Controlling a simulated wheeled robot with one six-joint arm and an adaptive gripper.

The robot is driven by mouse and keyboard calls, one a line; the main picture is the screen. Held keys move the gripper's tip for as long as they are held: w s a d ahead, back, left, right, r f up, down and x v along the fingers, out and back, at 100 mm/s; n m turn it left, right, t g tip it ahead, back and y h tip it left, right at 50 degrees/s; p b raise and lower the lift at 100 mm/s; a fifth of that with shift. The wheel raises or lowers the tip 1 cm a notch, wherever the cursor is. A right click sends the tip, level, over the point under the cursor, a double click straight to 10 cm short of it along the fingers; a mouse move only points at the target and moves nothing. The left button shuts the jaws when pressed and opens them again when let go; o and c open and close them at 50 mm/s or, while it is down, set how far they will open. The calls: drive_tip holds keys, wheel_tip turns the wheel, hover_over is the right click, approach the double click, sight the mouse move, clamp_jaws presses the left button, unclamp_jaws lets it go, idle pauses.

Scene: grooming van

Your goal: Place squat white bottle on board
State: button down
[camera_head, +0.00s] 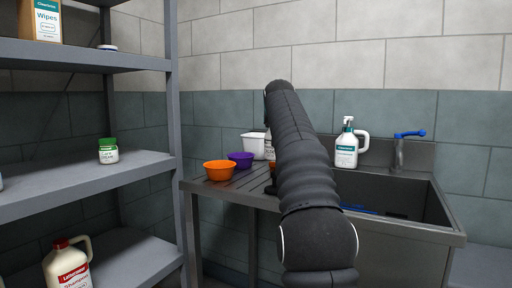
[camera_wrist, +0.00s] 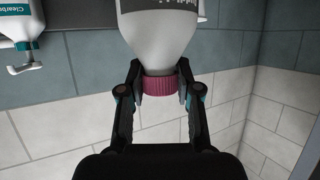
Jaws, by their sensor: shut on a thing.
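A white bottle (camera_wrist: 160,40) with a dark label and a crimson cap (camera_wrist: 160,86) is in my gripper (camera_wrist: 160,72) in the wrist view. The fingers are shut on its tapered upper part beside the cap. The wrist picture is upside down, so the bottle is roughly upright, cap up. Its base is out of frame. In the head view my arm hides most of the gripper and bottle, over or near the ribbed metal board (camera_head: 232,187) left of the sink. I cannot tell whether the bottle touches the board.
An orange bowl (camera_head: 219,170), a purple bowl (camera_head: 241,159) and a white tub (camera_head: 253,146) stand on the board. A pump bottle (camera_head: 346,146) stands behind the sink basin (camera_head: 400,203), near a blue-handled tap (camera_head: 404,147). A grey shelf rack (camera_head: 173,130) stands at left.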

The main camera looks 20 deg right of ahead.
drive_tip(key=w+a+f+b, duration=0.1)
drive_tip(key=w+a+f, duration=0.1)
drive_tip(key=a+f, duration=0.3)
drive_tip(key=shift+w+f, duration=0.4)
drive_tip(key=shift+f, duration=0.75)
drive_tip(key=shift+f, duration=0.15)
drive_tip(key=c, duration=0.8)
unclamp_jaws()
drive_tip(key=b+v, duration=0.2)
drive_tip(key=v, duration=1)
